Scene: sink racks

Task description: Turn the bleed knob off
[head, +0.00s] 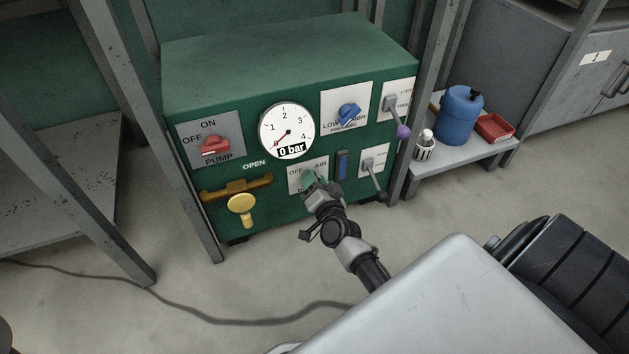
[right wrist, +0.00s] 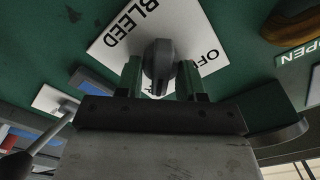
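The bleed knob (right wrist: 158,60) is a dark grey lever knob on a white tilted plate (right wrist: 112,38) marked BLEED and OFF in the right wrist view. In the head view my right gripper (head: 313,186) is at the lower middle of the green panel, in front of the plate marked OFF and AIR. It covers the knob there. My left gripper is not in view.
The green pump unit (head: 290,60) also bears a red pump knob (head: 214,145), a gauge (head: 287,131) reading 0 bar, a blue pressure knob (head: 348,113), a yellow valve (head: 241,204) and levers. Metal posts flank it. A shelf at right holds a blue jug (head: 459,115).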

